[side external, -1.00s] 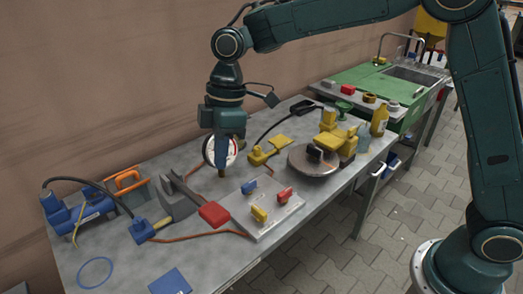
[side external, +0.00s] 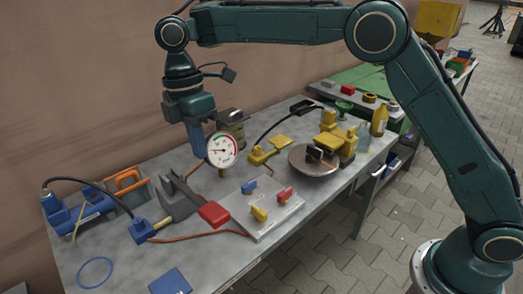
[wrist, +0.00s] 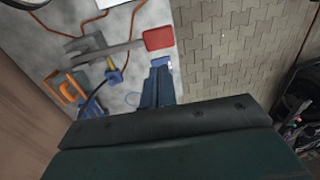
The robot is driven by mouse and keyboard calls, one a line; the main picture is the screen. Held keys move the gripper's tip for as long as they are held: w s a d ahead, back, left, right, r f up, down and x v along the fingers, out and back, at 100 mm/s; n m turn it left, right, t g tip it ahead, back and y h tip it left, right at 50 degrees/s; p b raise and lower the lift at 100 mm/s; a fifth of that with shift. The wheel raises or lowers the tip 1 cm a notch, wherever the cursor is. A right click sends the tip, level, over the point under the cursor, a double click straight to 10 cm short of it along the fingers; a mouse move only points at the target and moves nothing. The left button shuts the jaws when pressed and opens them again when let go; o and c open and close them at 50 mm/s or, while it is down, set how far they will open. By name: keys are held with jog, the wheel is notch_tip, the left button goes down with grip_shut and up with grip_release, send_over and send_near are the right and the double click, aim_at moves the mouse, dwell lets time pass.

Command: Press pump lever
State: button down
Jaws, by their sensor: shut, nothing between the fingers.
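The pump lever is a grey bar ending in a flat red pad (side external: 214,213), reaching out from a grey wedge-shaped body (side external: 178,200) on the metal workbench. In the wrist view the red pad (wrist: 158,38) lies just beyond my fingertips, with its grey bar running left. My gripper (side external: 202,156) is shut and empty, pointing down. It hangs above and behind the lever, apart from it, overlapping the left edge of a white round gauge (side external: 222,150). My blue fingers (wrist: 159,66) also show in the wrist view.
A grey plate (side external: 262,213) with blue, red and yellow knobs sits right of the pad. A blue hand tool (side external: 142,231) with an orange-brown hose lies left. An orange-handled box (side external: 128,188) stands behind it. A round metal disc (side external: 313,161) stands further right.

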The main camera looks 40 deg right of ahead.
jog(key=shift+s+a+f, duration=0.1)
jog(key=shift+f, duration=0.2)
dwell(0.4)
send_near(214, 211)
jog(key=shift+s+f, duration=0.15)
jog(key=shift+f, duration=1)
jog(key=shift+s+f, duration=0.2)
jog(key=shift+f, duration=0.9)
jog(key=shift+s+f, duration=0.15)
jog(key=shift+f, duration=1)
jog(key=shift+f, duration=0.15)
